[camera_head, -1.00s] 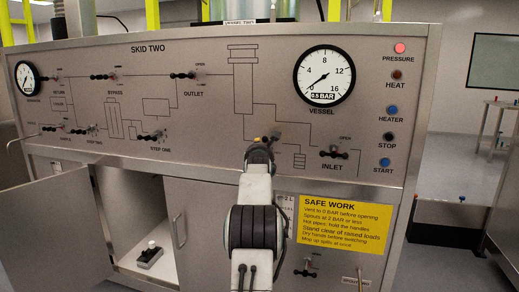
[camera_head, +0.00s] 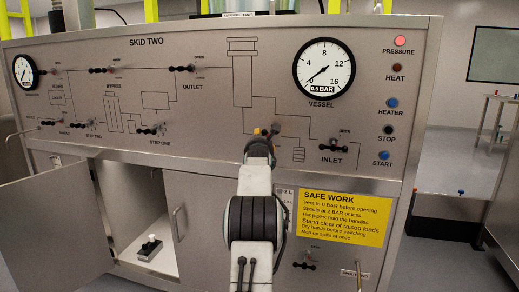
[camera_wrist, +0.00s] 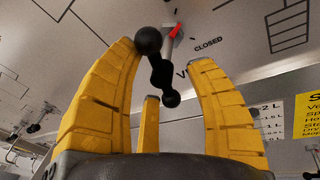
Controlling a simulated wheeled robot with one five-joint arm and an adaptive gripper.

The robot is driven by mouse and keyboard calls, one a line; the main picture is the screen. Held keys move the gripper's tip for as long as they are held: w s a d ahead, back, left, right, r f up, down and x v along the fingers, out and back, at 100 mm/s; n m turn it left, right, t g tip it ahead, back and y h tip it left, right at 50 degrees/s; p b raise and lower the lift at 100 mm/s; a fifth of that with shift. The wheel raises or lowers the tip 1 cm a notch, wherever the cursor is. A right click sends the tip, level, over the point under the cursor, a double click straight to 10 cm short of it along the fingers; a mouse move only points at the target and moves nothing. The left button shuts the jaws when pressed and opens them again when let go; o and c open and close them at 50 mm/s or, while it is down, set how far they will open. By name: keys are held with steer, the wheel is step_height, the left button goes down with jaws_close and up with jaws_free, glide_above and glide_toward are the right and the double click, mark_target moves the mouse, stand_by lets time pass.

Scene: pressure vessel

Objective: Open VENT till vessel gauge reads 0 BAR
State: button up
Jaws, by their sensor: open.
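The VESSEL gauge (camera_head: 323,68) on the panel shows 0.5 BAR in its window, with the needle close to 0. In the wrist view a black valve handle with ball ends (camera_wrist: 158,70) stands in front of a panel, with a red pointer above it. The word CLOSED shows to its right; a label starting with V is mostly hidden behind a finger. My gripper (camera_wrist: 166,57) is open, its yellow fingers on both sides of the handle; whether they touch it I cannot tell. In the head view my gripper (camera_head: 265,133) is at the panel, left of INLET, and hides the valve there.
The INLET valve (camera_head: 334,146) is right of my gripper, the OUTLET valve (camera_head: 182,69) upper left. The red PRESSURE lamp (camera_head: 400,41) is lit. A yellow SAFE WORK sign (camera_head: 343,218) is below. A cabinet door (camera_head: 55,225) stands open at lower left.

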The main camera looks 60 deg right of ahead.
steer(key=v, duration=1.1)
steer(key=shift+a, duration=0.15)
steer(key=shift+s+r, duration=0.1)
steer(key=shift+s, duration=0.1)
